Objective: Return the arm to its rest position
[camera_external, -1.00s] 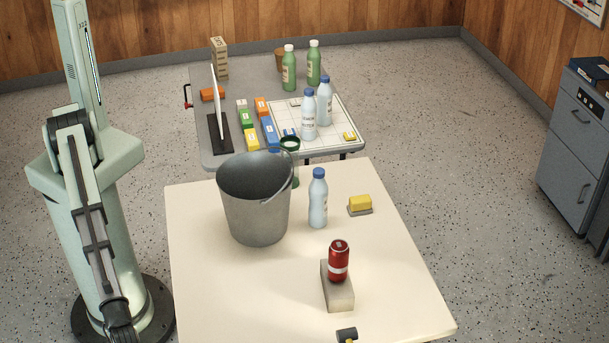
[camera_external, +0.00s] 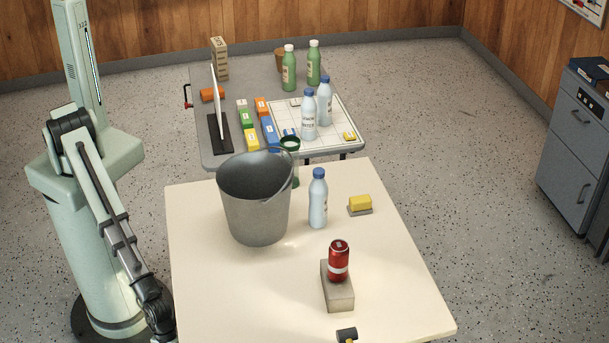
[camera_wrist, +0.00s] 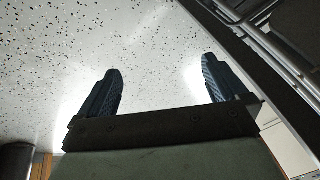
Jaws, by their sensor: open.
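My gripper (camera_wrist: 160,88) shows in the wrist view with its two dark fingers wide apart and nothing between them. Speckled floor lies behind the fingers there. In the external view my arm hangs down at the left, beside the near table's left edge. The gripper itself is cut off below the bottom of that view.
The cream table (camera_external: 210,300) holds a metal bucket (camera_external: 255,205), a white bottle with a blue cap (camera_external: 318,200), a yellow sponge (camera_external: 360,203), a red can (camera_external: 338,262) on a block (camera_external: 338,293), and a hammer (camera_external: 347,334). A grey table (camera_external: 205,130) with several bottles and boxes stands behind.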

